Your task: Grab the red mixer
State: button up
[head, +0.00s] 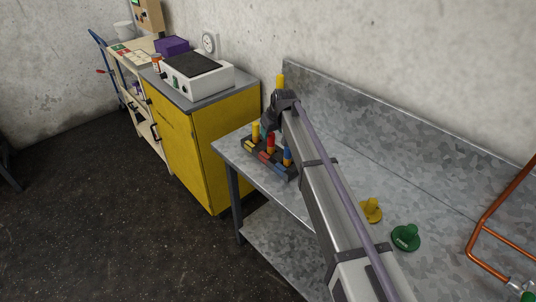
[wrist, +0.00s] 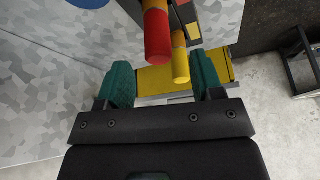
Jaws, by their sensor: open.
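The red mixer (head: 270,143) stands upright in a dark rack (head: 286,175) on the metal table, between a yellow mixer (head: 255,131) and a blue mixer (head: 287,156). In the wrist view, the red handle (wrist: 157,36) appears ahead of my gripper (wrist: 161,72), in the gap between its teal fingers, with a yellow handle (wrist: 180,65) to its right. The fingers are apart and nothing is held. I cannot tell how far the red handle is from the fingertips. In the head view, my arm hides most of the gripper.
A yellow knobbed piece (head: 371,209) and a green one (head: 406,237) stand on the table right of my arm. A yellow cabinet (head: 222,135) with a white device (head: 198,76) stands left of the table. Copper tubing (head: 487,226) is at the right.

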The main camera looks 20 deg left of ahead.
aim_at(272, 134)
jog(key=shift+w+f, duration=0.1)
jog(key=shift+f, duration=0.35)
jog(key=b+x, duration=0.5)
jog(key=shift+w+a+f, duration=0.1)
jog(key=shift+w+f, duration=0.05)
jog(key=shift+f, duration=0.15)
jog(key=shift+r, duration=0.3)
jog(key=shift+c, duration=0.4)
grip_shut()
